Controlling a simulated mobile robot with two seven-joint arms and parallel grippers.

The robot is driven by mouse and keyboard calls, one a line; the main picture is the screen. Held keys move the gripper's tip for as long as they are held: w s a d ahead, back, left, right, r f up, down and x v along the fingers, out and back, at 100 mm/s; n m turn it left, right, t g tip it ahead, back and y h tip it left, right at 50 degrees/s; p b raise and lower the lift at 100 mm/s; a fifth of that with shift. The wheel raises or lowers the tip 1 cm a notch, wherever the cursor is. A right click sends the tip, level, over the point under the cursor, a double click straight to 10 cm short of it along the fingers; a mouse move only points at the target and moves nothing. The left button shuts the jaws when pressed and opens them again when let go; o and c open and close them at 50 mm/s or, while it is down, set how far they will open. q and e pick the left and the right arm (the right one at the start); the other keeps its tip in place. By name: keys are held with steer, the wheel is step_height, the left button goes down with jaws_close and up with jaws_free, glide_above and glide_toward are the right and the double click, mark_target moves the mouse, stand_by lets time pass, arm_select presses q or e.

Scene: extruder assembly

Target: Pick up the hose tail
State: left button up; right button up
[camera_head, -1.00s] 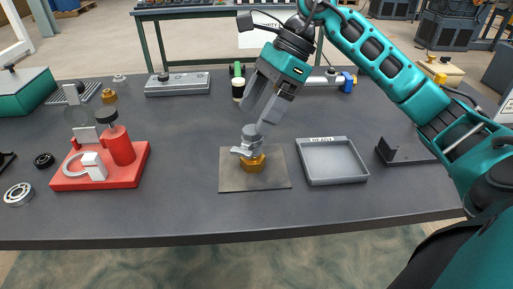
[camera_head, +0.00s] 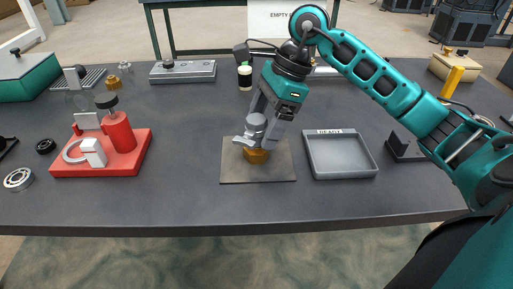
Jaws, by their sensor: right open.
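On the dark square mat (camera_head: 236,172) stands a brass hex piece (camera_head: 257,156) with a grey fitting (camera_head: 256,124) on top. A small grey lever or arm sticks out to its left. My right gripper (camera_head: 266,128) points down around the grey fitting, its jaws open. I cannot tell whether a finger touches it. A small brass part (camera_head: 126,69) stands at the back left. I cannot tell for certain which part is the hose tail. My left gripper is not in view.
An empty grey tray (camera_head: 343,175) lies right of the mat. A red fixture (camera_head: 140,150) with a red cylinder stands on the left, near a bearing (camera_head: 18,179). A grey block (camera_head: 183,71) lies at the back. The table front is clear.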

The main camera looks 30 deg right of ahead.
mark_target(257, 138)
steer(key=x, duration=0.3)
steer(key=shift+a+f, duration=0.15)
steer(key=shift+f, duration=0.15)
